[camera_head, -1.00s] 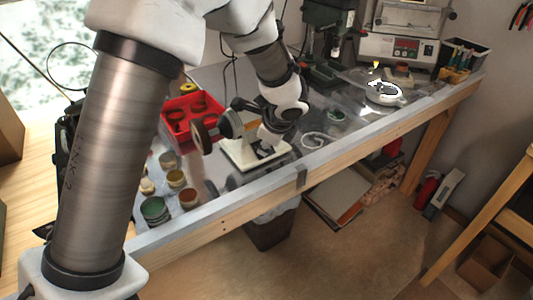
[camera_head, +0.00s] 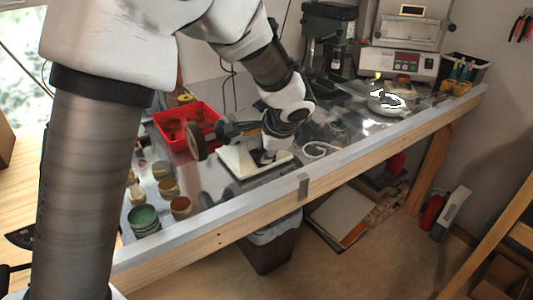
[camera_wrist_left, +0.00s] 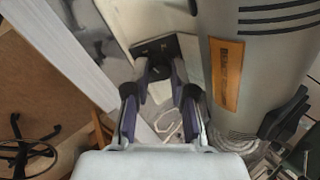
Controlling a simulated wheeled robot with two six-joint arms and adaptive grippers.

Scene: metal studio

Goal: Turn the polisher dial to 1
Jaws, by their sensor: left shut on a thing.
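The polisher (camera_head: 238,165) stands on the metal bench with a pale base and a round wheel at its left end. In the left wrist view, its grey cylindrical body (camera_wrist_left: 275,85) with an orange label fills the right side. My left gripper (camera_head: 268,152) is down at the front of the polisher's base. In the left wrist view, the two dark fingers of the left gripper (camera_wrist_left: 160,78) are closed around the small dark dial (camera_wrist_left: 158,72) on a black plate. The fingers hide most of the dial, and I cannot read its setting. My right gripper is out of view.
A red tray (camera_head: 188,125) lies behind the polisher's wheel. Several small jars, one green (camera_head: 144,220), stand at the bench's left. A white cable (camera_head: 320,150) lies to the right of the base. A drill press (camera_head: 328,35) stands behind.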

